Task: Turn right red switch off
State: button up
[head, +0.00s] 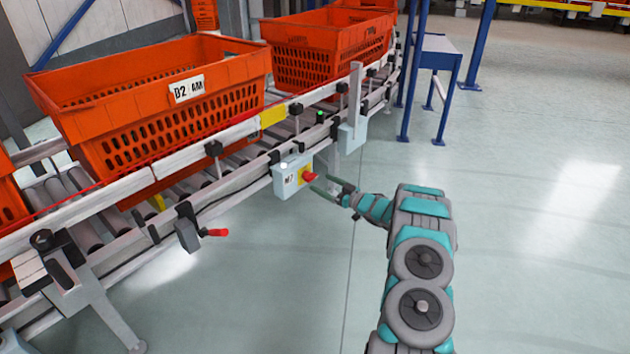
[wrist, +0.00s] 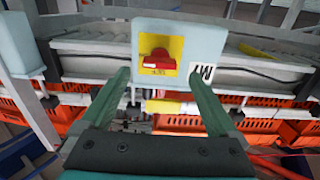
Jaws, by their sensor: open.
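A red switch (head: 308,176) with a yellow backing sits on a light blue box (head: 286,187) marked "M7", mounted on the conveyor's side. In the wrist view the red switch (wrist: 157,58) shows face-on on its yellow plate, its knob lying roughly sideways; the label beside it appears upside down. My gripper (head: 322,182) is just in front of the switch. In the wrist view my gripper (wrist: 158,76) is open, with one finger on either side of the switch and nothing held. Whether the fingertips touch the box is unclear.
The conveyor (head: 243,172) carries orange totes (head: 110,160). Another red handle (head: 217,233) is on a grey box (head: 187,235) nearer on the left. A blue-legged stand (head: 436,45) is behind. The floor (head: 530,230) to the right is clear.

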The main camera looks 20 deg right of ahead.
aim_at(314, 179)
jog(key=x, duration=0.4)
jog(key=shift+w+a, duration=0.15)
jog(key=shift+w, duration=0.15)
jog(key=c, duration=1.4)
